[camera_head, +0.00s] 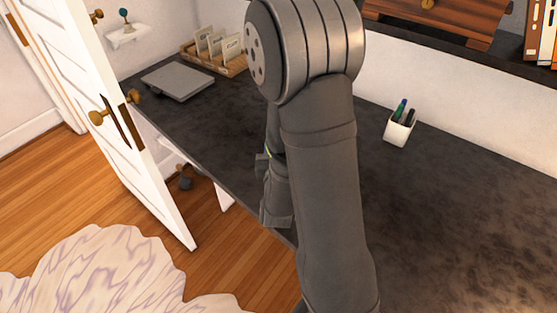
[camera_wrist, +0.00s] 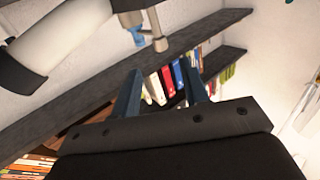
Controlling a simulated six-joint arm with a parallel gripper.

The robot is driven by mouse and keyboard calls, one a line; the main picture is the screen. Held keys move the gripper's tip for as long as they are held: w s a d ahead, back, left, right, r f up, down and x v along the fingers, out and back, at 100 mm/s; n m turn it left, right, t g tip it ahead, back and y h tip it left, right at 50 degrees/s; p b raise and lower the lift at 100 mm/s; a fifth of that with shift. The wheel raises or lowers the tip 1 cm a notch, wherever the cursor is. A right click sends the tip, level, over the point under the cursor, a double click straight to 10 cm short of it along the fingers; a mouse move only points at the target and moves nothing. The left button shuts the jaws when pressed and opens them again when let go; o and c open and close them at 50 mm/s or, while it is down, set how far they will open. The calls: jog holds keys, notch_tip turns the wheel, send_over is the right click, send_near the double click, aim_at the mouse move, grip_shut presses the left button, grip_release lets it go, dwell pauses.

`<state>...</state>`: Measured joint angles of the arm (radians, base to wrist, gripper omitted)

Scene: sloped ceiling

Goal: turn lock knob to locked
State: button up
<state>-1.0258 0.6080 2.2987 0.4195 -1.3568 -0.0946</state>
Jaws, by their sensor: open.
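A white panelled door (camera_head: 85,60) stands ajar at the left in the head view. A small brass knob (camera_head: 97,15) sits high on it, and a larger brass door knob (camera_head: 98,117) is lower down, with another brass knob (camera_head: 133,96) on the door's other side. I cannot tell for certain which is the lock knob, or how it is turned. My gripper is mostly hidden behind my arm in the head view. In the wrist view my gripper (camera_wrist: 158,68) is open and empty, its two dark fingers apart against the shelves. No knob is clear there.
A dark desk (camera_head: 460,210) fills the right, bearing a grey closed laptop-like slab (camera_head: 178,81), a wooden file holder (camera_head: 232,68) and a white pen cup (camera_head: 399,130). A pale rug (camera_head: 110,270) lies on the wooden floor. Dark shelves with books (camera_wrist: 180,75) show in the wrist view.

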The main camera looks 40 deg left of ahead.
jog(key=v, duration=0.6)
jog(key=shift+s+d, duration=0.1)
dwell(0.4)
jog(key=x, duration=1.7)
jog(key=shift+w, duration=0.25)
jog(key=shift+n+g+y, duration=0.4)
jog(key=shift+y, duration=0.1)
jog(key=shift+s+n+g+y, duration=0.1)
jog(key=shift+n+g+y, duration=1.5)
jog(key=shift+g+y, duration=0.15)
jog(key=v, duration=1.6)
jog(key=shift+d+h, duration=0.2)
jog(key=shift+h, duration=0.15)
